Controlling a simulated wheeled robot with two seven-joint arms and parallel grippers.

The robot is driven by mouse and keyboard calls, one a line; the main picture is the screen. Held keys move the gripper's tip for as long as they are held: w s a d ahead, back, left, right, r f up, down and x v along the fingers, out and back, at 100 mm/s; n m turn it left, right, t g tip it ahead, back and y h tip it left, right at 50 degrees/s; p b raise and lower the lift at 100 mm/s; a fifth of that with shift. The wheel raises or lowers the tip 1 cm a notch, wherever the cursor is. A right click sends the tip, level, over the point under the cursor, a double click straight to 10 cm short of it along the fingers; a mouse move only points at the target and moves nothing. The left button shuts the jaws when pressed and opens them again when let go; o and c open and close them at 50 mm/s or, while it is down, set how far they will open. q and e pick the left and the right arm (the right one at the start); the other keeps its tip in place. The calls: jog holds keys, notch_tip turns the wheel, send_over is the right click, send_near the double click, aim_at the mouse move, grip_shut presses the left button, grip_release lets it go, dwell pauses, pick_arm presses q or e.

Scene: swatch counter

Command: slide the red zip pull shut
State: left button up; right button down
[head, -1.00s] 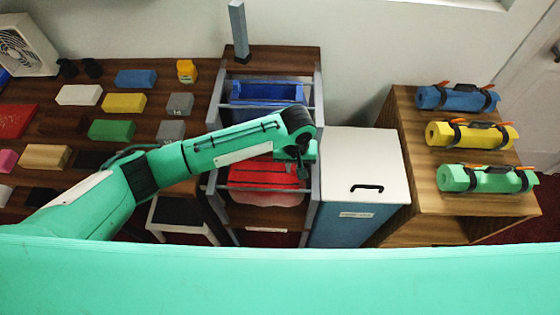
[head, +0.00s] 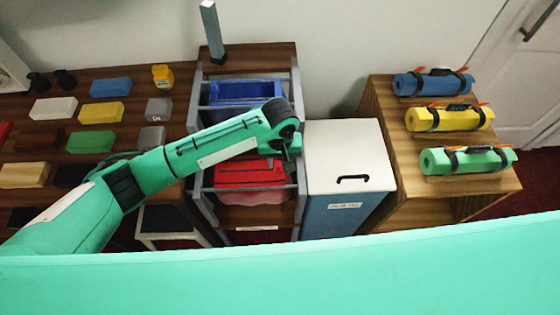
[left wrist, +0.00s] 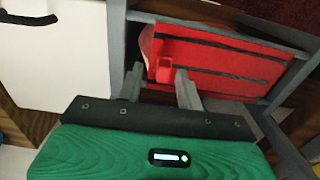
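A red case (head: 240,174) with dark zip lines lies in the lower part of a grey-framed rack; it fills the upper middle of the left wrist view (left wrist: 225,62). A small red zip pull (left wrist: 164,70) stands out at the case's left end in the left wrist view. My left gripper (head: 294,150) is over the rack's right side in the head view. In the left wrist view its two grey fingers (left wrist: 158,82) are apart, with the pull in the gap near the tips; I cannot tell whether they touch it. The right gripper is not in view.
A blue bin (head: 245,91) sits higher in the rack. A white-lidded box (head: 348,150) with a black handle stands right of it. Coloured rolls (head: 465,161) lie on a wooden stand. Coloured blocks (head: 97,140) sit on a dark wooden counter at left.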

pick_arm(q)
notch_tip(320, 180, up, 13)
jog(key=b, duration=0.1)
jog(key=shift+s+d+f, duration=0.1)
jog(key=shift+d+f, duration=0.05)
jog(key=shift+f, duration=0.05)
dwell(0.5)
